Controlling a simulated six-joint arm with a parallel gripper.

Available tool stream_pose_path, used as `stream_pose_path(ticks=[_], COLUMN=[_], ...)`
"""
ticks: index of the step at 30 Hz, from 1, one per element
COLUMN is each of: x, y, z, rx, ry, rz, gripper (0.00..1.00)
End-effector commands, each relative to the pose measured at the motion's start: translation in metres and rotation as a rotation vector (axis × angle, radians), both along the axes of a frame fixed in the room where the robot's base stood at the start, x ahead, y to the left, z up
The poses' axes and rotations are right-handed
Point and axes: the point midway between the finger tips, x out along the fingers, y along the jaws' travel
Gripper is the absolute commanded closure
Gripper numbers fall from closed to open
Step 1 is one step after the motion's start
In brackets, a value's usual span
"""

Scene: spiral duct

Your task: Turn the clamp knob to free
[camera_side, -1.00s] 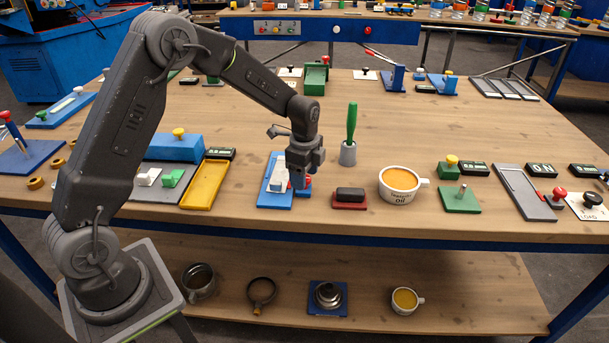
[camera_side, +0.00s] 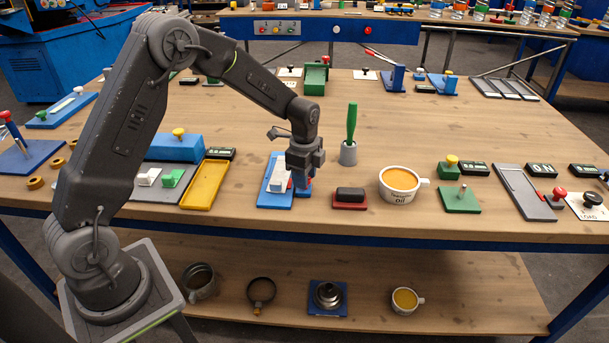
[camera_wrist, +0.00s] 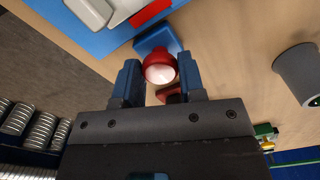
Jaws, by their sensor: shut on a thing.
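The clamp's red knob (camera_wrist: 160,68), with a pale, shiny top, sits between the two blue fingers of my gripper (camera_wrist: 160,80) in the wrist view. The fingers are shut on it from both sides. In the side view my gripper (camera_side: 302,178) points down at the right edge of a blue base plate (camera_side: 274,200) carrying a pale block (camera_side: 279,180). A small blue block (camera_wrist: 157,42) is just beyond the knob in the wrist view. In the side view the knob is mostly hidden by the gripper, and I see no mark showing its setting.
A dark block on a red base (camera_side: 350,197) stands close to the right. A grey holder (camera_side: 348,153) with a green-handled tool and a white oil cup (camera_side: 400,184) are further right. A yellow tray (camera_side: 205,185) lies left. Bare tabletop is behind the plate.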

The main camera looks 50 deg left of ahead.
Motion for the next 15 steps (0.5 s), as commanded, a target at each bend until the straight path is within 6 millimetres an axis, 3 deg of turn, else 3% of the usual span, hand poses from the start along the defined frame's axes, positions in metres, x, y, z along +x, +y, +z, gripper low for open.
stream_pose_path(ticks=[8,15], x=[0.0004,0.0004], y=[0.0,-0.0002], z=[0.0005,0.0005], rx=[-0.001,-0.002], ry=[-0.001,-0.001], rz=[0.075,0.25], gripper=[0.87,0.87])
